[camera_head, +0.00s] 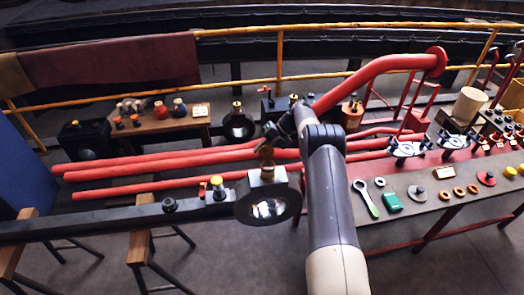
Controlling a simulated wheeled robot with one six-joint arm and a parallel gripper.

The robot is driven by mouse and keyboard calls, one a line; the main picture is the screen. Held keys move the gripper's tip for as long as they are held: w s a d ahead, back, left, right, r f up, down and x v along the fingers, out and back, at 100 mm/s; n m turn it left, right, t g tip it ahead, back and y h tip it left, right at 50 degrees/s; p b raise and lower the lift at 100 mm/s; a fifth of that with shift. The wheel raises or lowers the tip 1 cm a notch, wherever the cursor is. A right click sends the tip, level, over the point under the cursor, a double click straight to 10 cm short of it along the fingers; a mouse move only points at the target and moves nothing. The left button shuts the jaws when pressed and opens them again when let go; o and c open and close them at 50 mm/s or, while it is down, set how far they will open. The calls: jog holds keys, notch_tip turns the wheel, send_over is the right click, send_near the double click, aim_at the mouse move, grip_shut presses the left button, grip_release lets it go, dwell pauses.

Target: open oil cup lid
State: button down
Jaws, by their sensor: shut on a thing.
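My gripper (268,143) comes in from the upper right and is shut at the lid, directly above the cup. The fingertips are small and dark here, so the exact grip and the lid's angle are hard to see. My arm hides part of the red rods behind it.
A long dark rod (120,221) runs left from the rod end, carrying small fittings. Red rods (170,160) lie behind. A bench (425,210) with a wrench, rings and other parts stands right. A small wooden table (155,124) with cans stands back left. Yellow railings cross behind.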

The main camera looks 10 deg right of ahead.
dwell(0.4)
jog(key=c, duration=1.4)
grip_release()
jog(key=shift+o, duration=0.2)
jog(key=b+v, duration=0.2)
jog(key=v, duration=0.8)
jog(key=shift+d+r, duration=0.25)
jog(key=p+x, duration=0.2)
jog(key=x, duration=0.9)
jog(key=shift+d+r, duration=0.1)
